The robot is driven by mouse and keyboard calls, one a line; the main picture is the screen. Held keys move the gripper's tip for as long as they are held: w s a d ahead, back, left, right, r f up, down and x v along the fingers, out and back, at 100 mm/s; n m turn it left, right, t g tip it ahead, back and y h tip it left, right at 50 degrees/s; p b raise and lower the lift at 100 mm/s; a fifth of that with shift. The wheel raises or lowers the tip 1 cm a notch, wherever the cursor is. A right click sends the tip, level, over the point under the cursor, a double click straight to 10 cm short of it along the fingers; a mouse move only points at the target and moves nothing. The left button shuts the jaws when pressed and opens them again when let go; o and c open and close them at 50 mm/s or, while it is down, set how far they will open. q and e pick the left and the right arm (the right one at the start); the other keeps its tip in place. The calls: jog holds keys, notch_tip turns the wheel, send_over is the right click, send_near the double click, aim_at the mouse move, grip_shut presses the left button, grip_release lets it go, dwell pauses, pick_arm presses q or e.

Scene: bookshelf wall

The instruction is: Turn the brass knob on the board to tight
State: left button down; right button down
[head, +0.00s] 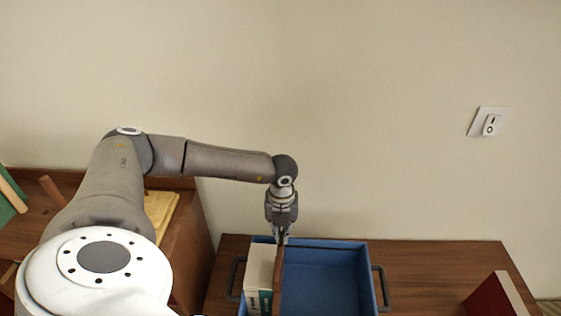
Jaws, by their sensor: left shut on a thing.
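No brass knob and no board can be made out in the head view. My left gripper (281,238) points down over a blue bin and is shut on the top of a thin brown upright thing, probably a book (279,277). The brown thing stands inside the bin, right beside a cream book (260,266) with a green and white lower part. Its lower end is cut off by the picture's edge. My right gripper is out of view.
The blue bin (367,278) with dark side handles sits on a brown wooden table (430,265); its right part is empty. A white wall plate (489,121) is upper right. A wooden shelf unit (190,240) stands left.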

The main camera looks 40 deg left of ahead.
pick_arm(q)
jog(key=shift+m, duration=0.5)
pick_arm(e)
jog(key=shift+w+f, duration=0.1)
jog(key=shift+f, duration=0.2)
pick_arm(q)
jog(key=c, duration=1.9)
grip_release()
jog(key=shift+r, duration=0.1)
notch_tip(320, 180, up, 12)
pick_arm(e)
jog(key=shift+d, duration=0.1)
